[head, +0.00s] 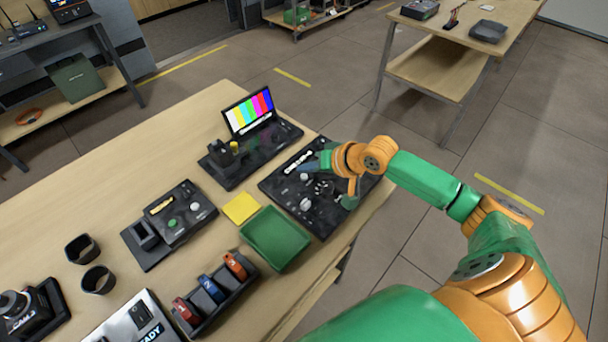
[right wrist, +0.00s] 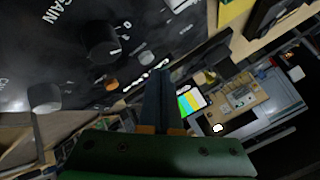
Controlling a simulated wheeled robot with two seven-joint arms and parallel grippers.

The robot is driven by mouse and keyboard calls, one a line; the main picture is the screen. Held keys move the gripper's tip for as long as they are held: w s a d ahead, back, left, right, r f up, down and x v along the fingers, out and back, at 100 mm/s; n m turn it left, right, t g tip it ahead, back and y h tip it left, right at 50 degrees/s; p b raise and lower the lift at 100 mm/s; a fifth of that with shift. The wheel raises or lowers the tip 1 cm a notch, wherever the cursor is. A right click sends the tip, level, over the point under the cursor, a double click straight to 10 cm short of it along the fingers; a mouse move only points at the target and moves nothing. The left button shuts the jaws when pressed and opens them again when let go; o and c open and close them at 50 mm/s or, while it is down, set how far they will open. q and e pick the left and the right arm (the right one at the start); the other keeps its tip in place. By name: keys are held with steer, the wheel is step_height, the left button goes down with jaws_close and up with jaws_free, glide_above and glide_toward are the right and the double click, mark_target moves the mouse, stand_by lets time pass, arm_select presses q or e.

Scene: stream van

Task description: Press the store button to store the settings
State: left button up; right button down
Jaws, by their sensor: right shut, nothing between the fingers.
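A black control panel (head: 286,188) lies at the right end of the wooden table, with knobs and small buttons on it. My right gripper (head: 308,167) is over this panel, its fingers shut and empty. In the right wrist view the shut fingers (right wrist: 155,75) point along the panel face (right wrist: 75,30). That view shows a black knob (right wrist: 100,40), a grey knob (right wrist: 45,97), a small orange button (right wrist: 111,85) and a small pale button (right wrist: 146,58). I cannot read which one is the store button, nor tell whether the fingertips touch the panel. My left gripper is out of view.
Left of the panel stand a unit with a colour-bar screen (head: 249,111), a yellow pad (head: 241,208) and a green tray (head: 274,238). A smaller button box (head: 170,220) and a rack of numbered items (head: 214,290) are further left. Bare tabletop lies at the back left.

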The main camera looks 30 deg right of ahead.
steer(key=shift+f, duration=0.1)
steer(key=shift+f, duration=0.3)
steer(key=shift+f, duration=0.45)
stand_by(0.6)
steer(key=shift+r, duration=0.1)
steer(key=shift+r+p, duration=0.75)
steer(key=shift+p, duration=0.3)
step_height(320, 180, up, 5)
steer(key=p, duration=0.5)
steer(key=shift+p, duration=0.35)
